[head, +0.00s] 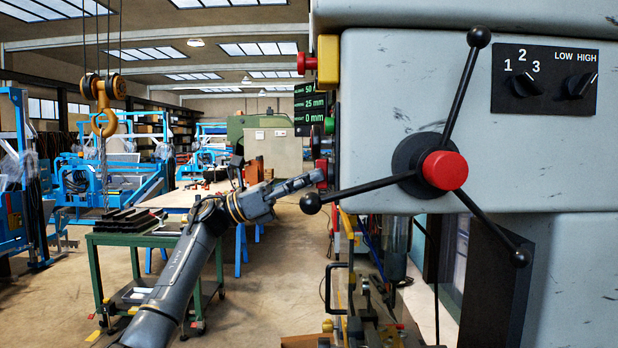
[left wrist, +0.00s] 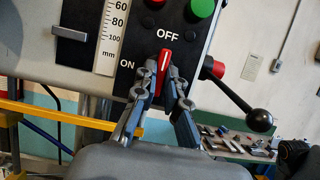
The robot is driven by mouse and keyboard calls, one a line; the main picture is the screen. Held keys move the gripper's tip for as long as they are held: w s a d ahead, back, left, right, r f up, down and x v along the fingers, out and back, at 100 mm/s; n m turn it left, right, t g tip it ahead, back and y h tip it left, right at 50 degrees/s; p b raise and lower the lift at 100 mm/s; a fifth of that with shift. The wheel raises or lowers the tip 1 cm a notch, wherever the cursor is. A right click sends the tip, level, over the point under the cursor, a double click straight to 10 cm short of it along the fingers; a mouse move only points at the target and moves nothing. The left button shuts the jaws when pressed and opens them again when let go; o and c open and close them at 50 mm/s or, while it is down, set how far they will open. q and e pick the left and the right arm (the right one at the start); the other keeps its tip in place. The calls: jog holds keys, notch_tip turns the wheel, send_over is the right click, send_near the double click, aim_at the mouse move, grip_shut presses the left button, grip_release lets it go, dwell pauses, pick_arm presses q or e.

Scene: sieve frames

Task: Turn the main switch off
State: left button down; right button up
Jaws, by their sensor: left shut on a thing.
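The main switch is a red knob (left wrist: 164,62) on a black panel, with OFF printed above it and ON to its lower left in the left wrist view. The knob stands nearly upright, its top end pointing about at OFF. My left gripper (left wrist: 165,82) is shut on the red knob, one finger on each side. In the head view my left gripper (head: 316,177) reaches the left side of the grey drill press (head: 420,110), where the switch is seen only edge-on. My right gripper is in neither view.
Black feed levers with a red hub (head: 444,170) stick out close to my left gripper. A green button (left wrist: 202,8) and a depth scale (left wrist: 112,35) are near the switch. A green cart (head: 105,240) stands behind my left arm.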

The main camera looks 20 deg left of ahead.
pick_arm(q)
jog(key=shift+f, duration=0.15)
jog(key=c, duration=1.4)
grip_release()
jog(key=v, duration=1.2)
